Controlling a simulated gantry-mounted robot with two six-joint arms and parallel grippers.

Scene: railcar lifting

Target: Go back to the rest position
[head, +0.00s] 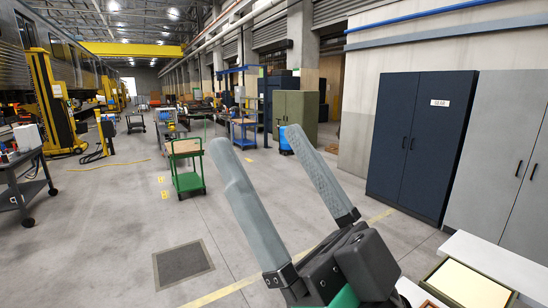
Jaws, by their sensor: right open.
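My right gripper (258,150) is large in the lower middle of the head view. Its two long grey fingers point up and to the left and stand well apart. It is open, with only floor and distant workshop visible between the fingers. Nothing is held and nothing touches the fingertips. My left gripper does not show in the view.
A green cart (187,172) stands on the open floor left of the gripper. A dark blue cabinet (420,140) and a grey cabinet (497,160) line the right wall. Yellow lifting columns (50,105) stand at left.

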